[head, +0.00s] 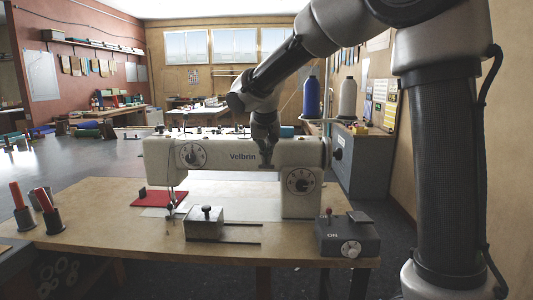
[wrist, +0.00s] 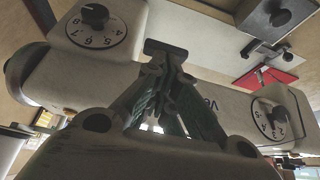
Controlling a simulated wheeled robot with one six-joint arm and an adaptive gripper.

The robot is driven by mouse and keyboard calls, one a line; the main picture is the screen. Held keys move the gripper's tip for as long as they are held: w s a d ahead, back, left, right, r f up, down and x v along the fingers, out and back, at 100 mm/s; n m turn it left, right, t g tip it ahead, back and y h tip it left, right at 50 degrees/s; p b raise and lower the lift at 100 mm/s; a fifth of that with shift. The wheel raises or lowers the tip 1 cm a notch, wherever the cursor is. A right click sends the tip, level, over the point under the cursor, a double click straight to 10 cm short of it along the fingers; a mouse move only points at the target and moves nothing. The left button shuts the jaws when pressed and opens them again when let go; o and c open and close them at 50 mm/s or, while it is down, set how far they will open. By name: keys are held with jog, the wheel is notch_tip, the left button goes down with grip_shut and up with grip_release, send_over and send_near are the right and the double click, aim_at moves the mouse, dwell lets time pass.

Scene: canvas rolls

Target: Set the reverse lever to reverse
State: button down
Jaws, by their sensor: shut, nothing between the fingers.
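The sewing machine (head: 225,175), white and marked Velbrin, stands on a wooden table. My gripper (head: 267,158) is at the front of its arm, between the two numbered dials. In the wrist view the fingers of my gripper (wrist: 168,75) come together with nothing held. A dark flat bar (wrist: 165,48), which looks like the reverse lever, shows just beyond the fingertips. In the head view a small dark piece (head: 268,168) shows just below the fingers. Whether the fingers touch it, and which way the lever is set, I cannot tell.
The stitch dial (head: 300,181) is right of my gripper and another dial (head: 191,155) is left. A grey control box (head: 347,238) with a red-tipped switch stands at the table's right front. Thread spools (head: 311,97) stand behind. Red cloth (head: 150,198) lies at the left.

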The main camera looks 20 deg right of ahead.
aim_at(266, 167)
jog(key=f, duration=0.1)
jog(key=s+f, duration=0.2)
jog(key=f, duration=0.1)
jog(key=shift+a, duration=0.3)
dwell(0.3)
jog(key=shift+r, duration=0.8)
